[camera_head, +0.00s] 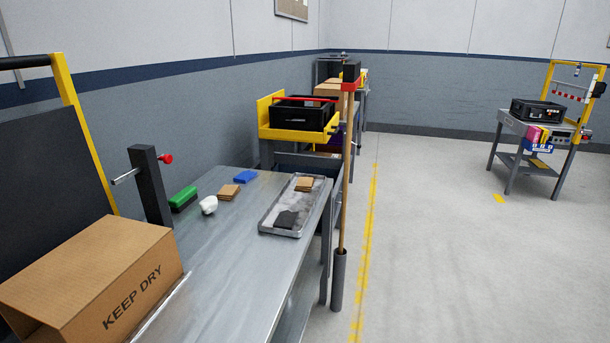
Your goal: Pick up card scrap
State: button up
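Two small brown pieces look like card. One brown card piece (229,193) lies on the grey metal bench (225,285), between a white crumpled lump (209,205) and a blue block (246,177). The other brown card piece (304,184) lies at the far end of a shallow grey metal tray (267,230). I cannot tell from this view which one is the card scrap. Both look like small flat stacks or folded pieces. My gripper does not show in this view.
A box marked KEEP DRY (95,280) fills the bench's near left. A dark post with a red knob (152,187) and a green-topped block (183,198) stand behind. A dark piece (288,218) lies in the tray. A wooden pole (347,170) rises beside the bench.

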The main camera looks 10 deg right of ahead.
aim_at(304, 184)
jog(key=i+l, duration=0.2)
jog(key=i, duration=0.35)
jog(key=i+l+z, duration=0.1)
jog(key=i, duration=0.5)
jog(key=i+l, duration=0.25)
jog(key=i, duration=0.35)
jog(key=i+l, duration=0.15)
jog(key=i, duration=0.4)
jog(key=l+z, duration=0.05)
